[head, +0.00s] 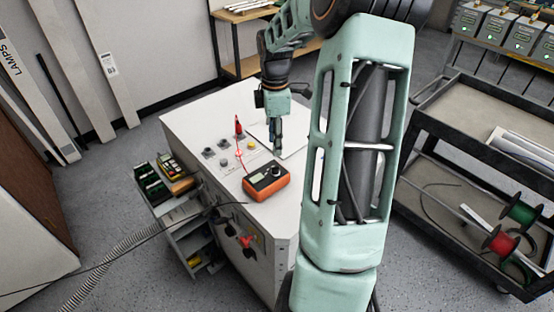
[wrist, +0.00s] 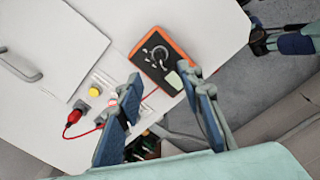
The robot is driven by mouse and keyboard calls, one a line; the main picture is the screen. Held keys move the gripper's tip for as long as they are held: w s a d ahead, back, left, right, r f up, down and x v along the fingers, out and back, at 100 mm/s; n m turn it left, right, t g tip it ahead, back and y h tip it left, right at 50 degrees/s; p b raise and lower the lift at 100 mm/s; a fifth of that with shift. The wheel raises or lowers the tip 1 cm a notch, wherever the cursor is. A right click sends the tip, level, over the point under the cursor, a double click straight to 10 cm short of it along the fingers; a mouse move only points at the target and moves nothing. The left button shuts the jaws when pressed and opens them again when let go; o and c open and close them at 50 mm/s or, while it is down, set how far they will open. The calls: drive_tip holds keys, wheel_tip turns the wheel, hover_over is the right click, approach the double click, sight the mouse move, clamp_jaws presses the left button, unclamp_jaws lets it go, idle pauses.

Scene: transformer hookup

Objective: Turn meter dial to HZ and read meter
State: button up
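The meter (head: 266,184) has an orange case and a black face and lies on the white cabinet top. In the wrist view the meter (wrist: 181,48) shows a round dial (wrist: 159,55) and a pale display (wrist: 173,80). The dial's setting and any reading are too small to make out. My gripper (head: 277,147) is above the cabinet top, beyond the meter in the head view. In the wrist view my gripper (wrist: 161,77) has its two blue fingers spread apart with nothing held, and the meter shows past the fingertips. I see no contact with the dial.
A red plug (head: 239,128) and its red lead are beside a yellow button (head: 252,145) and grey knobs on the cabinet top (head: 185,122). A raised panel with a handle (wrist: 25,68) is nearby. A black cart (head: 463,160) with wire spools stands right.

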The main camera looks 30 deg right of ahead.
sight(276, 166)
wheel_tip(276, 166, down, 9)
idle(0.3)
drive_tip(key=shift+c, duration=0.4)
clamp_jaws()
